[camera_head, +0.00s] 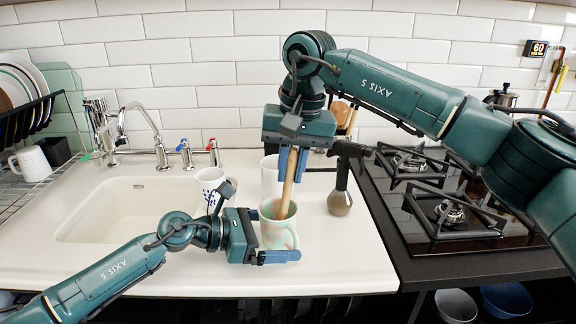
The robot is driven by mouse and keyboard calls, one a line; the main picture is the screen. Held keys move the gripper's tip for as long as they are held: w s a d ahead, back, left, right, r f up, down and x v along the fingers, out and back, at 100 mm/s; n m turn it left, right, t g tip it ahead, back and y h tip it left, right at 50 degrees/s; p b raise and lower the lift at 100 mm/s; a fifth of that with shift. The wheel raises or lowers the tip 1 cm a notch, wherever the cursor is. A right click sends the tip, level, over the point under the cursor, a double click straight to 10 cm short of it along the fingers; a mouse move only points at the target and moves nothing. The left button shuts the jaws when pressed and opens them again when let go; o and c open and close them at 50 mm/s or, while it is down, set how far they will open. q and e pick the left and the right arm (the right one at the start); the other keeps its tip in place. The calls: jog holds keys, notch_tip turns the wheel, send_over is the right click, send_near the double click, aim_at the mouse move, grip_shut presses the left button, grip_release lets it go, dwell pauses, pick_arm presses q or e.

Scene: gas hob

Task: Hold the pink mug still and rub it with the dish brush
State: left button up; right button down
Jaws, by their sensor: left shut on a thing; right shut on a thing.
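The mug (279,232) is pale green with pink patches and stands upright near the counter's front edge. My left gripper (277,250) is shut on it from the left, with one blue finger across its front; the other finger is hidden. My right gripper (293,168) is above the mug, shut on the wooden handle of the dish brush (288,192). The brush slants down, and its lower end is inside the mug. The brush head is hidden, so I cannot tell whether it touches the wall.
A white patterned mug (209,184) and a white container (270,178) stand behind. A dark-necked bottle (340,200) is close on the right. The gas hob (450,212) lies further right, the sink (110,212) to the left. The front counter strip is clear.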

jog(key=shift+w+d+r, duration=0.1)
jog(key=shift+w+d, duration=0.1)
jog(key=shift+w, duration=0.25)
jog(key=shift+w+a, duration=0.15)
jog(key=shift+a, duration=0.15)
jog(key=shift+s+r, duration=0.3)
jog(key=shift+r, duration=5.3)
pick_arm(q)
jog(key=o, duration=0.3)
